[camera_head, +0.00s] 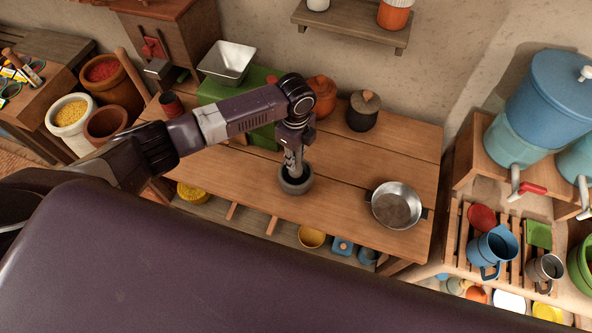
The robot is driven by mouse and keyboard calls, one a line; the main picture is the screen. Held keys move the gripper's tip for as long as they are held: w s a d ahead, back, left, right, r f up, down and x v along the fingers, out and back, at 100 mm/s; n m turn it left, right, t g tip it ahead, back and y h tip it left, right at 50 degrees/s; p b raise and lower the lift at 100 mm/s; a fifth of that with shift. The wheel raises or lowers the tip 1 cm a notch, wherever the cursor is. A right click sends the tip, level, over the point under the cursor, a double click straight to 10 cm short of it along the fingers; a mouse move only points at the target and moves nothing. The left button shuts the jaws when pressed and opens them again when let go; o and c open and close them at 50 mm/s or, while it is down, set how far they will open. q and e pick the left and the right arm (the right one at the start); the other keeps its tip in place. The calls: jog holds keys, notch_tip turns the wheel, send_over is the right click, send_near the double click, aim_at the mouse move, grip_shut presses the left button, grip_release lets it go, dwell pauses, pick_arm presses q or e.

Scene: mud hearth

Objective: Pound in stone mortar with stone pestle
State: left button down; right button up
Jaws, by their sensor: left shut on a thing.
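A small dark grey stone mortar (296,186) stands on the wooden table (345,160), near its front middle. My left arm reaches in from the left, and my left gripper (293,165) points down right over the mortar's mouth. The gripper is shut on the stone pestle, which is mostly hidden by the fingers and the mortar's rim; I cannot tell how deep it stands in the mortar. My right gripper is not in view.
A metal pan (397,206) sits right of the mortar. A dark lidded pot (363,111) and an orange pot (321,95) stand behind. A green box (262,78) bears a metal tray (227,62). A blue water container (548,105) stands at right.

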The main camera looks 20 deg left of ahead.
pick_arm(q)
notch_tip(320, 180, down, 6)
jog(key=b, duration=0.4)
jog(key=shift+r, duration=0.2)
jog(key=shift+s+f, duration=0.1)
jog(key=shift+s, duration=0.2)
jog(key=shift+r+p, duration=0.4)
jog(key=shift+p, duration=0.15)
jog(key=r+p, duration=0.3)
jog(key=r, duration=0.1)
jog(key=shift+w+r, duration=0.1)
jog(key=shift+w, duration=0.25)
jog(key=shift+r, duration=0.35)
jog(key=shift+s, duration=0.15)
